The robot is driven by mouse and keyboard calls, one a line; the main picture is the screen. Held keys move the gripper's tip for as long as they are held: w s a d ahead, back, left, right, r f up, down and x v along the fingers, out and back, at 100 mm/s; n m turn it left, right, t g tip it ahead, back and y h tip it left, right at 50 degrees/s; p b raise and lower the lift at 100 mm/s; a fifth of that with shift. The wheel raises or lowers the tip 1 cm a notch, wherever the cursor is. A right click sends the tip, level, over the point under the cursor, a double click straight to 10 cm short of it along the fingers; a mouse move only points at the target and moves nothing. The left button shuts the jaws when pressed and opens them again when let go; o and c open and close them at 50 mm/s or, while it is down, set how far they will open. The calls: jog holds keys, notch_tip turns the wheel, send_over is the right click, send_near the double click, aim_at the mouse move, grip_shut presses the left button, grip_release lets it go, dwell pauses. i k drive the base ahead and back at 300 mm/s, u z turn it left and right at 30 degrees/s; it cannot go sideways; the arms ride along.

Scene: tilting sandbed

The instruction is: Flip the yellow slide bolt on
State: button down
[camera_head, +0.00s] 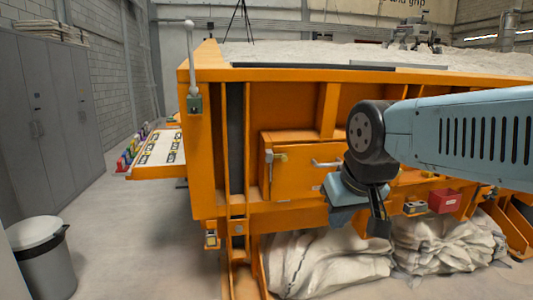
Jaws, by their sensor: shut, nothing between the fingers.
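My gripper (378,232) hangs down from my blue-grey arm at right of centre, in front of the orange sandbed frame (300,75). Its dark fingers are shut and hold nothing. A small yellow fitting with a grey face (415,207) sits on the lower frame just right of my gripper. A similar small yellow fitting (211,240) is low on the left post. Both are too small to tell which is the yellow slide bolt, or its position. My gripper looks apart from both. My arm hides part of the frame's right side.
An orange door (298,172) has a yellow-green latch (275,156) and a grey handle (326,163). A grey lever (190,55) stands at the upper left corner. A red box (444,200) is at right. White sacks (330,265) lie below. The left floor is clear beside a bin (42,262).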

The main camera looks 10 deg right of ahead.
aim_at(284, 157)
jog(key=z, duration=0.1)
jog(key=i, duration=0.95)
jog(key=u, duration=0.1)
